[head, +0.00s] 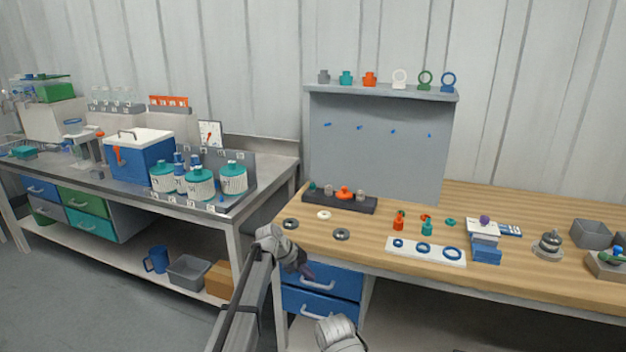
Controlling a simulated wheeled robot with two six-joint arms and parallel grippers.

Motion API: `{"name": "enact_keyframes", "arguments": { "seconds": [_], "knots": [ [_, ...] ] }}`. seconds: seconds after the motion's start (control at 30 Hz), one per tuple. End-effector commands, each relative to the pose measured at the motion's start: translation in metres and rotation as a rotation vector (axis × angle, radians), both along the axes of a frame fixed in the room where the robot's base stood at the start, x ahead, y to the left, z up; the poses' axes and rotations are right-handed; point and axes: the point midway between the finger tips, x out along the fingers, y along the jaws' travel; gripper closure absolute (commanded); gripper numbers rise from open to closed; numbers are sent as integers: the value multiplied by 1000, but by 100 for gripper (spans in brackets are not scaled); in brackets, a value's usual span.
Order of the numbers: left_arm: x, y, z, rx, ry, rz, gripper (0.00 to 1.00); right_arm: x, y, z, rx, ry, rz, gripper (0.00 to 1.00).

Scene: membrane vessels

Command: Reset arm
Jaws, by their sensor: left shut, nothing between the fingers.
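My left arm comes up from the bottom of the head view. Its gripper (308,271) is small and dark, shut and empty, just in front of the wooden bench's front-left edge and before the blue drawers. Nothing is held. My right gripper does not show; only a grey joint of mine is at the bottom edge. Several white ribbed vessels with teal caps (201,184) stand on a grey tray on the left table, well away from my left gripper.
The wooden bench (560,205) carries a dark rack (338,199), a white strip with blue rings (426,249), blue blocks (487,252) and grey bins (590,234). A blue cooler (142,160) stands on the left table. Grey floor lies open at lower left.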

Motion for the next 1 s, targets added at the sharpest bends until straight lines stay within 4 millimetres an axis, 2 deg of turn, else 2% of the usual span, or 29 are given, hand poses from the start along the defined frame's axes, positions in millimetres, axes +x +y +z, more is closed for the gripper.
{"name": "enact_keyframes", "arguments": {
  "seconds": [0.03,0.2,0.4,0.5,0.6,0.7,0.83,1.0],
  "knots": [
    [-35,-7,10,12,58,47,100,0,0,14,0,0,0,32],
    [-137,-13,23,87,290,328,100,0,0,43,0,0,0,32],
    [-249,-1,42,210,473,728,100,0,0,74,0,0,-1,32],
    [-295,11,52,264,515,928,100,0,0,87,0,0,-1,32],
    [-330,22,61,303,530,1099,100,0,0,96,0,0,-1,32],
    [-354,32,68,326,532,1227,100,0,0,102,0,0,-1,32],
    [-368,38,72,340,525,1321,100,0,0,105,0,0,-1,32],
    [-370,40,71,342,524,1351,100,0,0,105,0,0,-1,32]
  ]
}}
